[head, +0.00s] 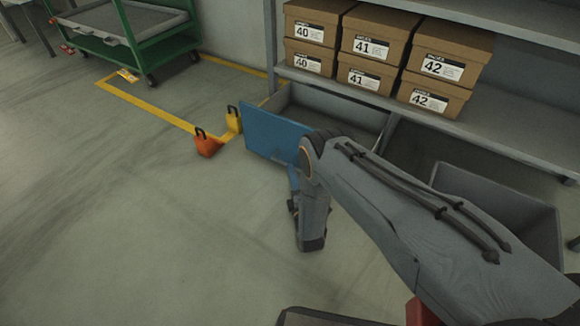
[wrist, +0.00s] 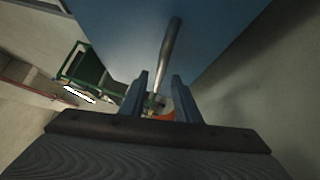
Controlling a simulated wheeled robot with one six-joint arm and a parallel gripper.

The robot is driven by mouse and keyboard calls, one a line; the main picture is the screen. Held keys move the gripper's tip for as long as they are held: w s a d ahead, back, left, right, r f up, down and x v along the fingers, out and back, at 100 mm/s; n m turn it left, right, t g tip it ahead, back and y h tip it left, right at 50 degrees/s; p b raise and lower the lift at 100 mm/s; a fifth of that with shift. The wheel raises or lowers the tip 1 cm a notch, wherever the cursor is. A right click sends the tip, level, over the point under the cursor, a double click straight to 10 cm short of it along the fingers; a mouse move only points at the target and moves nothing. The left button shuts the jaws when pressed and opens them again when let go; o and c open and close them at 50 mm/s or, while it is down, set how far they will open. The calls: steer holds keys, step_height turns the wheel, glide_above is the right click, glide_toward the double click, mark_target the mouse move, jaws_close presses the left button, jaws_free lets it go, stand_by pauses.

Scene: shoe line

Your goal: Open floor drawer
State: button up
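The floor drawer's blue front (head: 272,132) stands out from under the shelf, with the grey drawer box (head: 335,112) showing behind it. The drawer is pulled out. In the wrist view the blue front (wrist: 215,30) fills the top, with a slim grey bar handle (wrist: 169,50) across it. My gripper (wrist: 160,92) has its two fingers apart, and the handle's lower end shows between or just beyond them. I cannot tell whether they touch it. In the head view my arm covers the handle and most of the gripper.
Shoe boxes (head: 364,48) stand on the shelf (head: 480,116) above the drawer. An open grey bin (head: 500,200) is at right. A green cart (head: 135,40) is at back left; front-left floor is clear.

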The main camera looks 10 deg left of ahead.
steer(key=shift+p+v, duration=0.5)
steer(key=shift+v, duration=1.4)
